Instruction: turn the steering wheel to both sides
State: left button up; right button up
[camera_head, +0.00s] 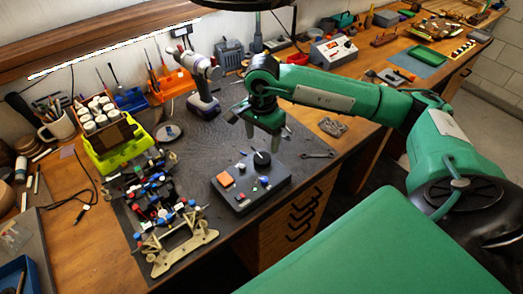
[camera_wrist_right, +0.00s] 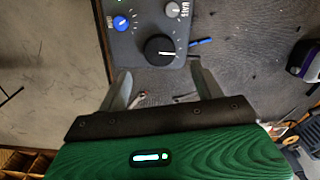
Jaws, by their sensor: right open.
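A dark control box (camera_head: 240,204) sits on the grey mat at the bench's front edge. Its round black knob (camera_head: 262,159), which looks like the steering wheel, stands at the box's far right corner. The knob (camera_wrist_right: 160,50) also shows in the right wrist view, just beyond the fingertips and between their lines. My right gripper (camera_head: 263,142) is open and empty, pointing down above and slightly behind the knob, apparently apart from it. It also shows in the right wrist view (camera_wrist_right: 160,78). My left gripper is not in view.
A pale chassis (camera_head: 185,250) with several coloured parts lies left of the box. A wrench (camera_head: 318,155) lies to the right. A cordless drill (camera_head: 203,85) stands behind, and a yellow-green tray (camera_head: 110,150) stands back left.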

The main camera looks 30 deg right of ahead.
aim_at(262, 158)
notch_tip(262, 158, down, 6)
jog(key=shift+s+r+p, duration=0.1)
jog(key=shift+p, duration=0.6)
jog(key=shift+f, duration=0.65)
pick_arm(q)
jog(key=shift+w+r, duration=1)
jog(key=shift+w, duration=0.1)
pick_arm(e)
jog(key=c, duration=1)
